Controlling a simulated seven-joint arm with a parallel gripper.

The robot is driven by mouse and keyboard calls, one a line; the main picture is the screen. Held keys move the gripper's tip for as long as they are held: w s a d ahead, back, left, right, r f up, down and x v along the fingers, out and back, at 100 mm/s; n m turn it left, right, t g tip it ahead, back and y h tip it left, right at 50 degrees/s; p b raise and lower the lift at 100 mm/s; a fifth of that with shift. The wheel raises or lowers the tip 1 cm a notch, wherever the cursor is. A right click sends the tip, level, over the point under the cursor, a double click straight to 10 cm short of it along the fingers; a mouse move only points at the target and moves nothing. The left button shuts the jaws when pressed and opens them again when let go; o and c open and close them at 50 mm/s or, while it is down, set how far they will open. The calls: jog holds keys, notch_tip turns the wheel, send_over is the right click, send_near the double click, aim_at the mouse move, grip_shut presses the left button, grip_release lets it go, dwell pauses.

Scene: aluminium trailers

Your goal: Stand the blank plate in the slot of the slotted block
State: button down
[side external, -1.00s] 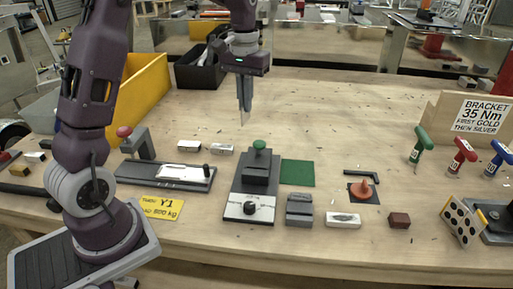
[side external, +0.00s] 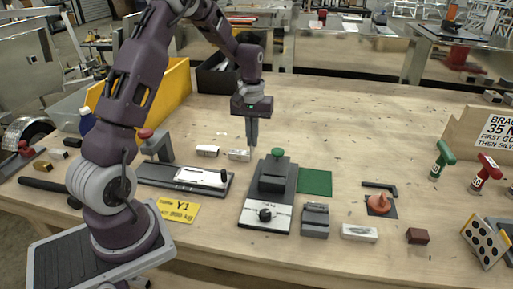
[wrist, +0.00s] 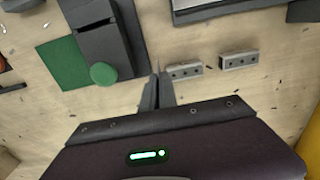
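A thin white plate (side external: 203,176), which looks like the blank plate, lies flat on a long dark fixture (side external: 153,182) at the left. A grey block (side external: 315,221) with a step or groove across its top looks like the slotted block; it stands near the front, right of the dark device with the green knob. My gripper (side external: 252,145) points down over the table, close behind that device and beside a small silver block. Its fingers (wrist: 157,82) are close together in the wrist view. I see no clear object between them, though the tips are small and dark.
Two small silver blocks with holes, one left (side external: 207,151) and one right (side external: 240,155), lie near my fingertips. The dark device's green knob (side external: 278,153) rises beside my gripper. A green mat (side external: 315,182) lies right of it.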

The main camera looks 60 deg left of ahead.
jog(key=shift+f, duration=1.6)
jog(key=shift+f, duration=0.1)
jog(key=c, duration=1.7)
grip_release()
